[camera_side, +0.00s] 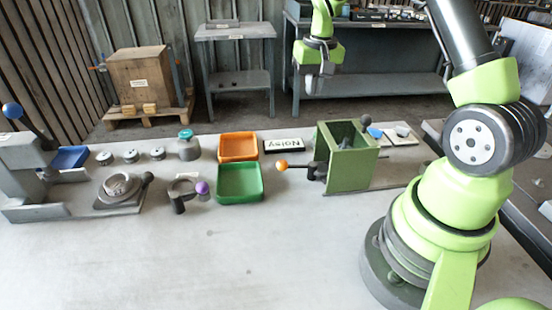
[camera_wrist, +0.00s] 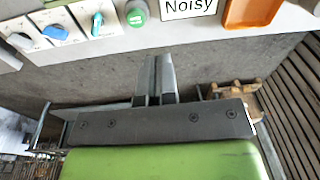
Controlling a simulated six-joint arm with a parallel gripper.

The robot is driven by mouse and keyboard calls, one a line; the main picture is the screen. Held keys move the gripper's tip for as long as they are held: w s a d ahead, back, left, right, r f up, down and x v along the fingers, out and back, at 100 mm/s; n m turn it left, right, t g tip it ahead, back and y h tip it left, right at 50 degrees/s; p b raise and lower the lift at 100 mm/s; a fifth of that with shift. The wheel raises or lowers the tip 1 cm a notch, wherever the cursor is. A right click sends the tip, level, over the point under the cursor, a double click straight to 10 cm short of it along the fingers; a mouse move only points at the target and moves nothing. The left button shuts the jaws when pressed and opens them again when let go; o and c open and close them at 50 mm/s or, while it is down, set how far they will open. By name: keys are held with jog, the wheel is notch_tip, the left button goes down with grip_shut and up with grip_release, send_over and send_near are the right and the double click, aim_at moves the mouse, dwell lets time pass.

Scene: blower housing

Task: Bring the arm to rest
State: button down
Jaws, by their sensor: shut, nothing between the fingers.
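My gripper (camera_side: 313,86) hangs beyond the far edge of the work table, in front of a grey bench in the side view. It points down, clear of every object. In the wrist view my gripper (camera_wrist: 158,62) shows its two grey fingers together with nothing between them. Below them is the floor. The side view shows the gripper small, so the fingertips are hard to make out there.
The work table (camera_side: 250,270) carries a green box-shaped housing (camera_side: 350,178), orange tray (camera_side: 238,147), green tray (camera_side: 240,182) and "Noisy" sign (camera_side: 284,146). A grey bench (camera_side: 372,65) stands behind my gripper. The table's front is clear.

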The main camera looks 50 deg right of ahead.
jog(key=s+a+r+n+t, duration=0.1)
jog(key=s+a+r+t, duration=0.1)
jog(key=s+a+r, duration=0.45)
jog(key=s+a+r+n+t, duration=0.2)
jog(key=s+a+r, duration=0.1)
jog(key=a+r, duration=0.6)
jog(key=s+a+n+t+y, duration=0.1)
jog(key=s+a+t+y, duration=0.1)
jog(key=s+a, duration=0.3)
jog(key=s, duration=0.3)
jog(key=shift+f, duration=0.15)
jog(key=shift+s, duration=0.1)
